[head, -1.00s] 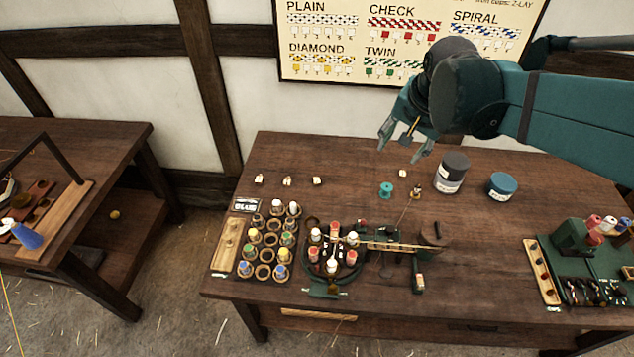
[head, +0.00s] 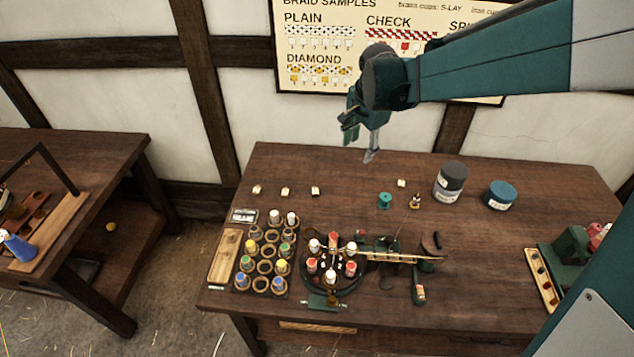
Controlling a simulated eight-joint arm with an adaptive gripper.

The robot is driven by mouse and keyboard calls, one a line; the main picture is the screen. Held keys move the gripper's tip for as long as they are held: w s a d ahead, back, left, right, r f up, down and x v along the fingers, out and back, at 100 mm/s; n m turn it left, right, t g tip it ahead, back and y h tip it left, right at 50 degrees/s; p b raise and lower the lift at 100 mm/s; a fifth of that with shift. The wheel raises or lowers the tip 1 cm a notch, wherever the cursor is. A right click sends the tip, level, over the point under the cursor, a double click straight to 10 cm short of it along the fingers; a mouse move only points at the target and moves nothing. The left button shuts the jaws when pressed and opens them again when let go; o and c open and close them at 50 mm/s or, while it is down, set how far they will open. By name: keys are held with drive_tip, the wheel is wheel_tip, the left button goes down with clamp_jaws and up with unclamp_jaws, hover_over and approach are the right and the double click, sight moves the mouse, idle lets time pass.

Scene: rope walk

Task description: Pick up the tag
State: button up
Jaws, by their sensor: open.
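Several small pale pieces that look like tags lie on the bench (head: 480,262). Three stand in a loose row at the back left: a left one (head: 256,189), a middle one (head: 285,191) and a right one (head: 315,190). Another pale piece (head: 401,183) lies further right, near a teal spool (head: 385,200). I cannot tell which of them is the tag. My gripper (head: 360,146) is open and empty, pointing down above the bench's back edge, to the right of the row and apart from it.
A braiding stand with bobbins (head: 333,265) and a bobbin rack (head: 265,258) fill the front left of the bench. A dark-lidded jar (head: 450,181) and a teal tin (head: 500,195) stand at the back right. The back middle is mostly clear.

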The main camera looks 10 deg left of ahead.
drive_tip(key=w+a+f+m+g+b, duration=0.1)
drive_tip(key=w+a+f+m, duration=0.1)
drive_tip(key=w+a+f, duration=0.3)
drive_tip(key=w+a+f+m, duration=0.1)
drive_tip(key=w+a+f, duration=0.25)
drive_tip(key=f, duration=0.45)
drive_tip(key=m+g, duration=0.2)
drive_tip(key=m, duration=0.1)
hover_over(315, 190)
drive_tip(key=shift+h, duration=0.3)
wheel_tip(315, 190, down, 12)
drive_tip(key=shift+s+r+b, duration=0.1)
drive_tip(key=shift+r+b, duration=0.1)
drive_tip(key=shift+b, duration=0.15)
drive_tip(key=shift+f, duration=1.25)
drive_tip(key=shift+f, duration=2.6)
